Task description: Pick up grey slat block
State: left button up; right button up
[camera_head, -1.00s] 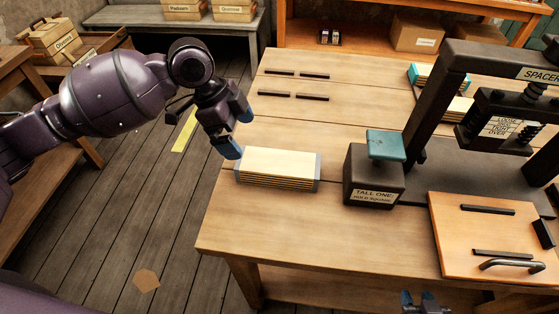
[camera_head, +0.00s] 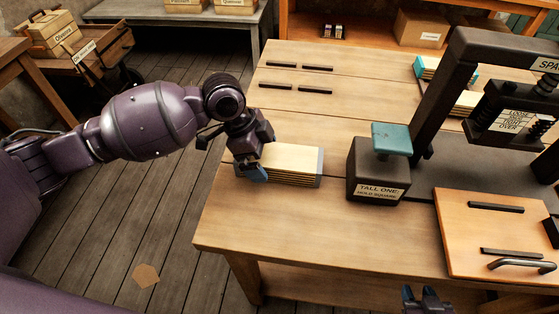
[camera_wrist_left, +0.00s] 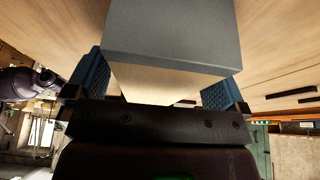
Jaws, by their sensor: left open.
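The grey slat block (camera_head: 292,160) is a stack of pale slats with grey end pieces. It lies on the wooden table, near its left edge. My left gripper (camera_head: 252,170) is open at the block's left end and hides that end in the head view. In the left wrist view, the block's grey end (camera_wrist_left: 172,35) lies between the two blue fingers, with pale wood showing below it. Contact with the fingers cannot be made out. My right gripper (camera_head: 427,298) shows at the bottom edge, its two fingertips apart, with nothing seen between them.
A dark block labelled "TALL ONE" (camera_head: 378,190) with a teal top stands right of the slat block. The black press (camera_head: 440,95) and a board with a handle (camera_head: 500,235) are further right. The table (camera_head: 290,220) is clear in front of the slat block.

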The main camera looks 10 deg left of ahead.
pick_arm(q)
jog(key=shift+r, duration=0.1)
jog(key=c, duration=1.1)
jog(key=shift+r, duration=0.1)
